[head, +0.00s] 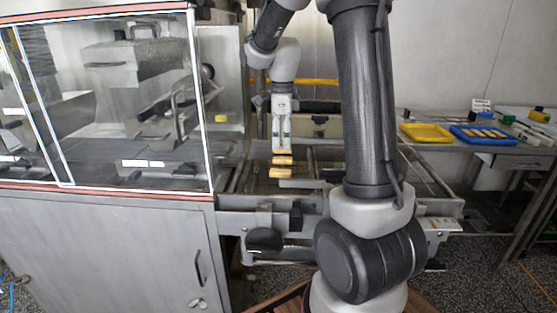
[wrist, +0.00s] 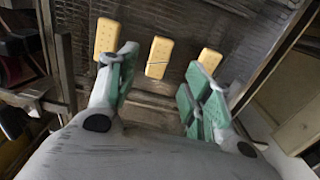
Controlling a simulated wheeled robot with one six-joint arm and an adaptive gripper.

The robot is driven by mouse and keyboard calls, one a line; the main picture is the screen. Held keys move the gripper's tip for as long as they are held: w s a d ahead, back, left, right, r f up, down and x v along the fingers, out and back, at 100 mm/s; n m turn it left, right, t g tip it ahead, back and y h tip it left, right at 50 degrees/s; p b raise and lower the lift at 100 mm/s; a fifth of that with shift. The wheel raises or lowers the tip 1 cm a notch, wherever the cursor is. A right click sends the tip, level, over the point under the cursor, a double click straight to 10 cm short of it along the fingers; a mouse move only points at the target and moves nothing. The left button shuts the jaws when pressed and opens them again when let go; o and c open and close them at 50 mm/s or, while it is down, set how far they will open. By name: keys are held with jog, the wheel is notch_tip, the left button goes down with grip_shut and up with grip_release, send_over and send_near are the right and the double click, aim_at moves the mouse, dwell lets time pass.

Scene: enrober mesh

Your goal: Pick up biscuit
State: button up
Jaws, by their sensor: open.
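Three yellow rectangular biscuits lie on the wire mesh (wrist: 240,38) in the wrist view: a left one (wrist: 107,38), a middle one (wrist: 159,57) and a right one (wrist: 209,60). My gripper (wrist: 162,66) is open and empty, its green-padded fingers spread. The middle biscuit shows between the fingertips; the left finger overlaps the left biscuit's edge, and the right biscuit is just beyond the right finger. In the head view my gripper (head: 281,147) points down over the mesh, with biscuits (head: 280,173) below it. I cannot tell the exact height gap.
A glass-fronted machine cabinet (head: 105,240) stands close on the left. Metal frame rails border the mesh. On the table at the right are a yellow tray (head: 426,142) and a blue tray (head: 462,139) holding several biscuit-like pieces.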

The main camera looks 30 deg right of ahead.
aim_at(283, 158)
notch_tip(283, 158, down, 6)
jog(key=shift+s+d+r, duration=0.1)
jog(key=shift+r, duration=0.05)
jog(key=shift+c, duration=0.4)
jog(key=c, duration=0.8)
